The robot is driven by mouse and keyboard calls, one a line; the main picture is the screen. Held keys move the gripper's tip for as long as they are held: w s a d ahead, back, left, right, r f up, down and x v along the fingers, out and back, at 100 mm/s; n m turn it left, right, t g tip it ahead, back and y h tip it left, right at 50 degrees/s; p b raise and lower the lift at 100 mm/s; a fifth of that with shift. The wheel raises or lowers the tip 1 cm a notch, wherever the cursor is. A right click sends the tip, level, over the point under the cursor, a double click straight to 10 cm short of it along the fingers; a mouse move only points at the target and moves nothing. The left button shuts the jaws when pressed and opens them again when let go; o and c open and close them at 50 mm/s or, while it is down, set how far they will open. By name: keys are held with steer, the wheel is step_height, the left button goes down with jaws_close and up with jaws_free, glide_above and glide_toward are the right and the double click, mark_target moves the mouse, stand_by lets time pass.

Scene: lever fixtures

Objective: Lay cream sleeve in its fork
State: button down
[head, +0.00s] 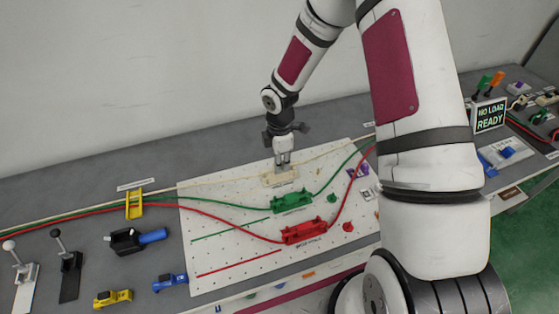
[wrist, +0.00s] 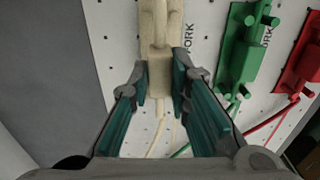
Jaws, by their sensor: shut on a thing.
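My gripper (head: 283,160) points down at the cream fork (head: 280,179) on the white perforated board. In the wrist view, my gripper (wrist: 161,80) is shut on the cream sleeve (wrist: 160,72), a pale block with cream cable trailing from it towards me. The cream fork (wrist: 159,20) shows directly beyond the sleeve, in line with it. The sleeve overlaps the fork in the picture; I cannot tell whether it rests in it or is just above. In the head view the sleeve cannot be told apart from the fork and fingers.
A green fork (head: 291,202) and a red fork (head: 305,231) sit nearer on the board, with green and red cables running to them. A yellow bracket (head: 134,205) stands left of the board. Levers and blue-handled fixtures occupy the table at left. A "NO LOAD READY" sign (head: 490,115) stands right.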

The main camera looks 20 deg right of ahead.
steer(key=shift+f, duration=0.15)
steer(key=shift+f, duration=0.35)
steer(key=shift+f+b, duration=0.35)
steer(key=shift+f, duration=0.1)
stand_by(0.5)
steer(key=shift+f, duration=0.35)
steer(key=c, duration=0.9)
jaws_free()
steer(key=shift+c, duration=0.2)
